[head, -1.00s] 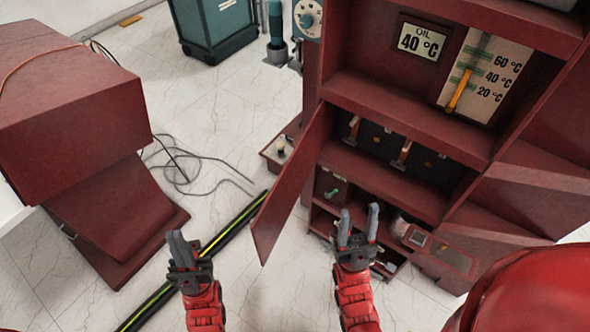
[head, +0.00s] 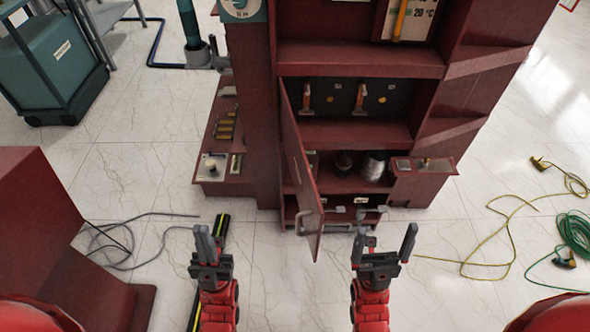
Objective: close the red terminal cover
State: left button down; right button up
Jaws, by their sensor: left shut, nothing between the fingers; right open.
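The red terminal cover (head: 302,165) is a dark red hinged door, swung open toward me from the left side of the red cabinet (head: 360,62). My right gripper (head: 384,242) is open and empty, to the right of the cover's lower end, in front of the cabinet's bottom shelf.
A red block-shaped unit (head: 35,220) stands at the left, with grey cables on the floor beside it. A yellow-black strip (head: 222,228) lies near my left gripper. Yellow cable (head: 495,225) and green cable (head: 575,232) lie at the right. A teal bin (head: 50,70) stands back left.

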aim_at(312, 211)
jog(key=k+j, duration=0.85)
jog(key=i+j+z, duration=0.05)
jog(key=j, duration=0.1)
